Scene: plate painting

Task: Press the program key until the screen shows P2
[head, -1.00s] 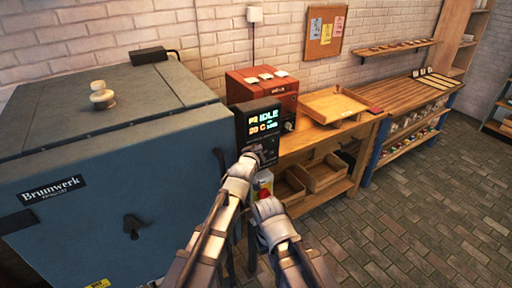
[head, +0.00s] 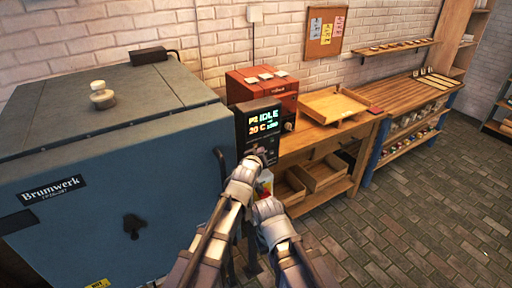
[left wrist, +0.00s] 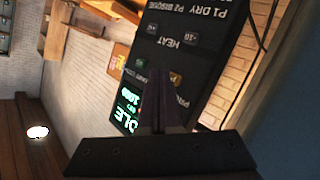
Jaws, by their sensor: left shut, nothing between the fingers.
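The controller (head: 258,125) hangs on the right side of the blue kiln (head: 90,200). Its lit screen (head: 264,121) reads IDLE and 20 C after a small yellow program mark that starts with P; its digit is hard to read. My left gripper (head: 258,154) is shut and empty, close to the keys below the screen. In the left wrist view the panel (left wrist: 185,45) appears upside down, with P1 DRY, P2 BISQUE and HEAT printed on it. The shut fingers (left wrist: 158,100) partly cover the program label and key area; contact cannot be told.
A red box (head: 262,88) stands on the wooden bench behind the controller, beside a wooden tray (head: 333,104). A red and yellow switch (head: 265,183) sits below the controller, partly hidden by my arm. The brick floor (head: 400,220) at right is clear.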

